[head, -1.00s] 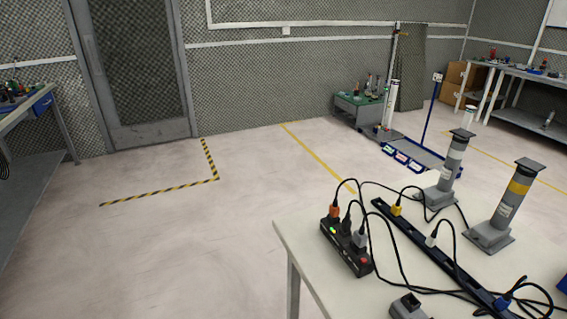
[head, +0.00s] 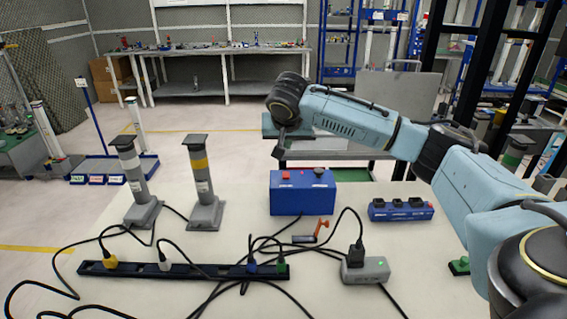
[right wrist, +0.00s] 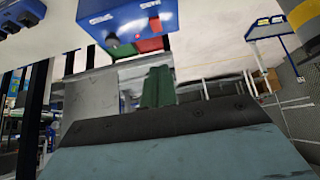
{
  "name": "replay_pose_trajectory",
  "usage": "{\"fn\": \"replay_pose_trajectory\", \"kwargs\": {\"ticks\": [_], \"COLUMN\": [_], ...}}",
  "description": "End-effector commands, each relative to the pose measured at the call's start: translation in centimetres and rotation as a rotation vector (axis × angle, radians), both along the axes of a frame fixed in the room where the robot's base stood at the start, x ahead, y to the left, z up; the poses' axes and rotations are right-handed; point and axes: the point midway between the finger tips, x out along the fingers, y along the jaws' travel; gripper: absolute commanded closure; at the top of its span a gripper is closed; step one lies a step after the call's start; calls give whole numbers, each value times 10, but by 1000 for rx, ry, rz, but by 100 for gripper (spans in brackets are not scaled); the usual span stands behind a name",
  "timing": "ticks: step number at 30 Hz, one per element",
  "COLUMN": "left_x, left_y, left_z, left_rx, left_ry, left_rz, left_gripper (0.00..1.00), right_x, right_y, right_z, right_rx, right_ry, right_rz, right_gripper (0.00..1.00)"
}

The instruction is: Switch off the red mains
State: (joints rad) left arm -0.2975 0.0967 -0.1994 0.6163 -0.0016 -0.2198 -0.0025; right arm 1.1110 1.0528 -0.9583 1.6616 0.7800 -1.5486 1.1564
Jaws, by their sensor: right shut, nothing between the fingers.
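A blue box (head: 300,198) stands on the white table in the head view. On its top are a red part (head: 286,174) at the left and a dark knob (head: 319,172) at the right. My right gripper (head: 281,153) is shut and empty, pointing down behind and above the box's left end, apart from it. The right wrist view shows a blue box (right wrist: 130,18) with white lettering at the top, with a red round part (right wrist: 155,23) and a dark knob (right wrist: 112,40). The gripper's fingertips are hard to make out there. My left gripper is not in view.
A long black power strip (head: 215,271) with plugs and tangled black cables fills the table's front. Two grey posts (head: 203,180) (head: 134,175) stand left of the box. A blue socket block (head: 400,210) and a grey socket unit (head: 366,271) lie to the right.

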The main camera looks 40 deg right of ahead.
Motion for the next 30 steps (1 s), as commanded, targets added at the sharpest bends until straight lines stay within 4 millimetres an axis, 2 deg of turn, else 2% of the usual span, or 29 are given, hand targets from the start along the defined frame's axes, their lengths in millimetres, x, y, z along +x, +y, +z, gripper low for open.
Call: {"fn": "replay_pose_trajectory", "kwargs": {"ticks": [5, 16, 22, 30], "left_x": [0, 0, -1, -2], "left_y": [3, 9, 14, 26], "left_z": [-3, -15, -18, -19], "left_rx": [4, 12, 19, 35], "left_ry": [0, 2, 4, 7], "left_rz": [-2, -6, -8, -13], "left_gripper": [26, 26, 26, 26], "right_x": [9, 44, 40, 38], "right_y": [-9, -37, -35, -33], "right_z": [-19, -81, -109, -119], "right_rx": [0, -1, -2, 0], "right_ry": [3, 2, 1, 0], "right_rz": [-3, -3, 0, -1], "right_gripper": [100, 100, 100, 100]}}
